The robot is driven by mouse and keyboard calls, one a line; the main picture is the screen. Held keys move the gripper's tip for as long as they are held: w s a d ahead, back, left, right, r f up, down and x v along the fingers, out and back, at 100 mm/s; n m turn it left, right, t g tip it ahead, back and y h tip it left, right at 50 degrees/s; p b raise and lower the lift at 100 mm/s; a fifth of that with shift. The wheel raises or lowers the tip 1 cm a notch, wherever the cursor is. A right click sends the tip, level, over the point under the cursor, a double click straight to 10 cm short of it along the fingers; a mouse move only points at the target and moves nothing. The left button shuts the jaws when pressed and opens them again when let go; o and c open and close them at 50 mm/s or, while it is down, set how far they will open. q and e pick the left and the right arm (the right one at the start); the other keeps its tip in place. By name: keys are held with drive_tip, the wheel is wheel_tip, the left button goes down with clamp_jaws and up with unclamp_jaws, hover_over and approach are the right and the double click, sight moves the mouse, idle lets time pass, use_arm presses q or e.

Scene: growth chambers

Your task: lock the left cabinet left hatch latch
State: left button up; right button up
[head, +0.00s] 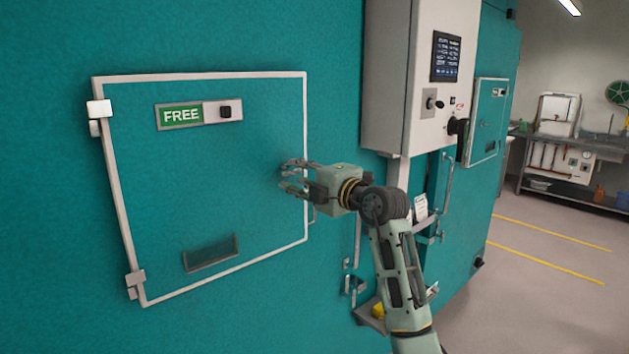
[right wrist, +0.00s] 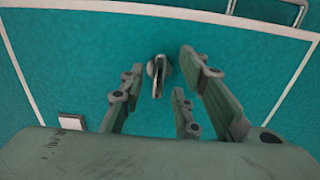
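The left hatch (head: 200,150) is a teal panel with a white frame, closed flush in the teal cabinet wall. Its sign (head: 182,116) reads FREE on green. In the right wrist view, the latch (right wrist: 158,76) is a small metallic knob with a thin grip on the teal panel. My right gripper (head: 287,178) is at the hatch's right edge, its fingers spread. In the right wrist view the latch appears between the fingers; I cannot tell whether they touch it. In the head view the gripper hides the latch. My left gripper is out of view.
Hinges (head: 135,281) are on the hatch's left side. A slot-like handle (head: 210,253) is low on it. A grey control box (head: 415,80) juts out to the right of the hatch, above my right arm. The floor (head: 540,300) at the right is clear.

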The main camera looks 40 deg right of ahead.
drive_tip(key=s+d, duration=0.1)
drive_tip(key=s, duration=0.9)
drive_tip(key=shift+s, duration=0.4)
